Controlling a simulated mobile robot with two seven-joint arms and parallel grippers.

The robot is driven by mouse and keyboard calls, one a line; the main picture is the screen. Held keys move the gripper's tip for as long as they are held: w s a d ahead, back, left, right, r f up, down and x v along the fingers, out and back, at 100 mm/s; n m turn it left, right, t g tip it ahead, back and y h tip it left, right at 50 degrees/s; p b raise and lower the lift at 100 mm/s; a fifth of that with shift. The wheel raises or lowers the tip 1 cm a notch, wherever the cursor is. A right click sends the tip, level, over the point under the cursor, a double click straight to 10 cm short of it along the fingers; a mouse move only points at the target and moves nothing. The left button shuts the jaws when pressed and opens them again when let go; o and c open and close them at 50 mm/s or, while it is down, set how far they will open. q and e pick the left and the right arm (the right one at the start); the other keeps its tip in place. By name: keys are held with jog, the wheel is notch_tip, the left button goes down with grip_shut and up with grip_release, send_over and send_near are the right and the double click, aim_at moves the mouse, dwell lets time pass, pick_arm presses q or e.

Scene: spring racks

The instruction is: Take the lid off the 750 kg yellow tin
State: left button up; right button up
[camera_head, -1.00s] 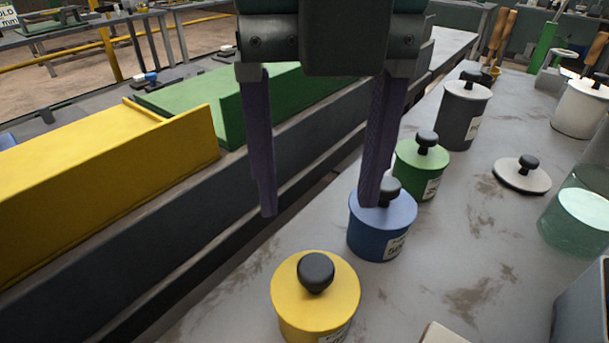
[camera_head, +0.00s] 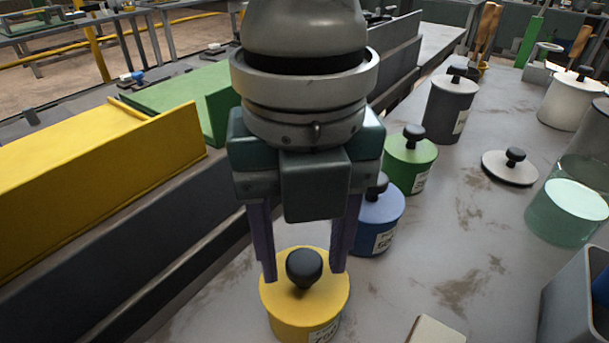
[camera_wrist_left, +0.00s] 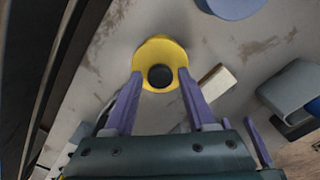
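The yellow tin (camera_head: 305,322) stands upright on the grey bench at the bottom of the head view, its label partly cut off. Its yellow lid (camera_head: 325,295) is on it, with a round black knob (camera_head: 304,266) on top. My left gripper (camera_head: 305,275) is open above the lid, one purple finger on each side of the knob with gaps between. In the left wrist view the lid (camera_wrist_left: 158,48) and knob (camera_wrist_left: 160,76) lie between the fingertips. Whether the fingertips touch the lid I cannot tell. My right gripper is not in the head view.
A blue tin (camera_head: 381,220) stands close behind, right of the gripper. A green tin (camera_head: 410,165) and a dark grey tin (camera_head: 449,110) follow. A loose white lid (camera_head: 509,169) and a glass jar (camera_head: 568,212) are at right. A grey bin (camera_head: 575,305) stands front right.

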pick_arm(q)
grip_shut()
jog(key=shift+r, duration=0.15)
dwell(0.4)
